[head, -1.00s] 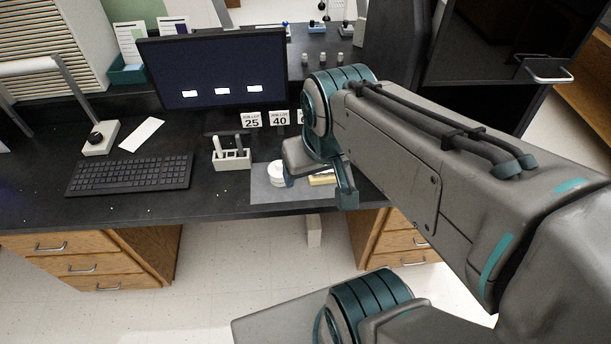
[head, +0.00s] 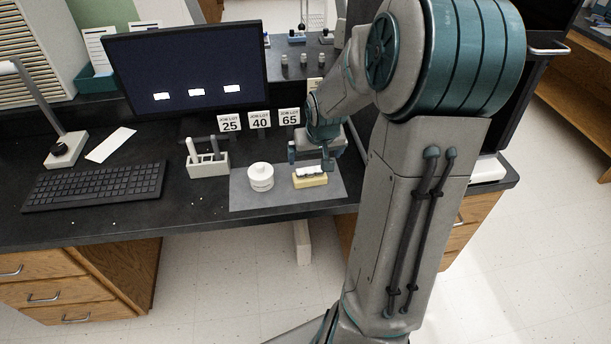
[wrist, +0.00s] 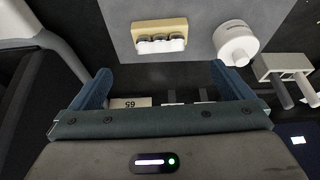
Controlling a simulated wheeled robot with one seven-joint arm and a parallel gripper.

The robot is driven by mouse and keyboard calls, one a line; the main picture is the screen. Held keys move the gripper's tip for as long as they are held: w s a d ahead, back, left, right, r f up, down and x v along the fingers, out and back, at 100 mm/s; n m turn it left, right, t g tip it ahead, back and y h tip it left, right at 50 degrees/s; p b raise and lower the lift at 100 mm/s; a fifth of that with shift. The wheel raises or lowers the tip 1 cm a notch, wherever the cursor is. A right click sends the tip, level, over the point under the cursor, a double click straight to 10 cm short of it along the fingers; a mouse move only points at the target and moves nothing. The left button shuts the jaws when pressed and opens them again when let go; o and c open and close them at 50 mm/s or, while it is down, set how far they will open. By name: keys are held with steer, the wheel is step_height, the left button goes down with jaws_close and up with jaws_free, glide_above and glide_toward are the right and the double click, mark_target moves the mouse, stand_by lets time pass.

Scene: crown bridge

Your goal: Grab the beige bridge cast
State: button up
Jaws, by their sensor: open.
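The beige bridge cast (head: 310,180) is a small block with a row of white teeth along its top. It lies on the right part of a grey mat (head: 245,197) on the black bench. My gripper (head: 309,165) is just behind and above it in the head view. In the wrist view the cast (wrist: 160,36) lies beyond the fingertips of my gripper (wrist: 160,78), roughly centred between them and apart from both. The fingers are wide open and nothing is between them.
A round white jar (head: 261,177) stands on the mat left of the cast. A tool holder (head: 208,164) stands further left. Number cards 25 (head: 230,122), 40 (head: 260,119) and 65 (head: 289,117) stand behind the mat. A monitor (head: 187,65) and keyboard (head: 95,186) are at left.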

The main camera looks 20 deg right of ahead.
mark_target(310, 171)
steer(key=b+x, duration=0.2)
steer(key=x, duration=0.6)
steer(key=shift+w+f, duration=0.15)
steer(key=shift+w+b+x, duration=0.1)
steer(key=shift+b+x, duration=0.15)
steer(key=shift+x, duration=1.1)
steer(key=shift+w+b+x, duration=0.15)
steer(key=shift+b+x, duration=0.1)
steer(key=shift+x, duration=1.1)
steer(key=shift+d, duration=0.1)
steer(key=shift+c, duration=0.3)
steer(key=c, duration=1)
